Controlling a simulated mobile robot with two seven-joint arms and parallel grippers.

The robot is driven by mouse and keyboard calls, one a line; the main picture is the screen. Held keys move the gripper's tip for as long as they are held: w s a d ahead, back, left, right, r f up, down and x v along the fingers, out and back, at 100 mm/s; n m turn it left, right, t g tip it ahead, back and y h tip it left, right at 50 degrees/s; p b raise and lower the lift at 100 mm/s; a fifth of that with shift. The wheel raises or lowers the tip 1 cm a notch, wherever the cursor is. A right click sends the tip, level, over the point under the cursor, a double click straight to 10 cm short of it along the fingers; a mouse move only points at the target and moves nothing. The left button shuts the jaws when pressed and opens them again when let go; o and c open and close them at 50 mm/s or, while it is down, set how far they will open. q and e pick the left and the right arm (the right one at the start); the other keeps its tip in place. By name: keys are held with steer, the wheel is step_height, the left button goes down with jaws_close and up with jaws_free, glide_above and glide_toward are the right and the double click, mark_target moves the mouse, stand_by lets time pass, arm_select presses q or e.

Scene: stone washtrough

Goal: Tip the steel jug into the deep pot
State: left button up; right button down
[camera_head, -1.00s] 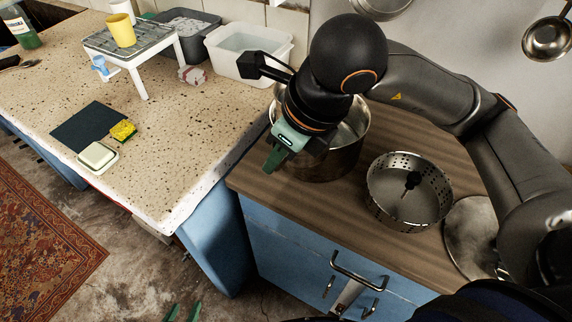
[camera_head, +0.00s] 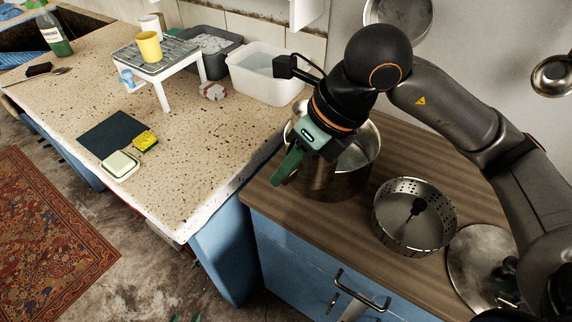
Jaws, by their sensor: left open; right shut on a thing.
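The deep pot (camera_head: 352,182) is a wide, shiny steel pot standing on the brown wooden counter. My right gripper (camera_head: 290,166) is above the pot's left front side, its green fingers angled down and to the left. It is shut; the grasped part and the steel jug are hidden behind the gripper, so I cannot make out the jug's outline or tilt. A bright metal surface shows inside the pot's rim, and I cannot tell whether it is jug or pot.
A perforated steel colander (camera_head: 414,240) stands right of the pot, with a round steel lid (camera_head: 480,262) beyond it. A white tub (camera_head: 262,82) stands behind on the speckled stone top (camera_head: 190,150). Pans hang on the wall. The stone left of the pot is mostly clear.

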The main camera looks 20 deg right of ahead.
steer(key=shift+r, duration=0.4)
steer(key=shift+y, duration=0.3)
steer(key=shift+w+r+g, duration=0.1)
steer(key=shift+r+g, duration=0.1)
steer(key=shift+g, duration=0.1)
steer(key=shift+w+d+r+m+g+y+p, duration=0.15)
steer(key=shift+r+m+g+y+p, duration=0.2)
steer(key=shift+r+y, duration=0.5)
steer(key=shift+w+d+r+m+g+y, duration=0.2)
steer(key=shift+d+r+g+y, duration=0.25)
steer(key=shift+y, duration=0.2)
steer(key=shift+w+d+r+m+g+y, duration=0.1)
steer(key=shift+w+d+r+g+y, duration=0.15)
steer(key=shift+r+y, duration=0.3)
stand_by(5.0)
